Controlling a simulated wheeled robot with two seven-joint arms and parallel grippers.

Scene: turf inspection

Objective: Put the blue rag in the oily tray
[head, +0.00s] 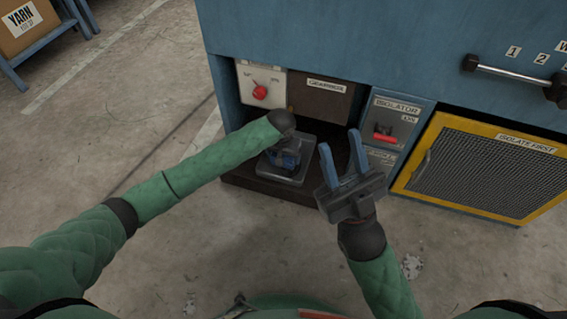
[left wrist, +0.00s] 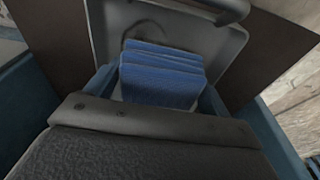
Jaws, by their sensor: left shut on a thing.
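The blue rag (left wrist: 160,75) is a folded, ridged bundle in the left wrist view. My left gripper (left wrist: 160,100) is shut on it, with a blue finger at each side. The grey oily tray (left wrist: 232,45) lies around and beyond the rag, with a dark curved mark on its floor. In the head view the tray (head: 283,179) sits in the low bay under my left gripper (head: 286,160). I cannot tell whether the rag touches the tray floor. My right gripper (head: 342,160) is open and empty, to the right of the tray.
The tray is in a recess of the blue machine (head: 330,40), below a gearbox panel (head: 318,98) and a box with a red knob (head: 260,92). An isolator (head: 388,125) with a red switch and a yellow-framed mesh guard (head: 480,170) stand to the right.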

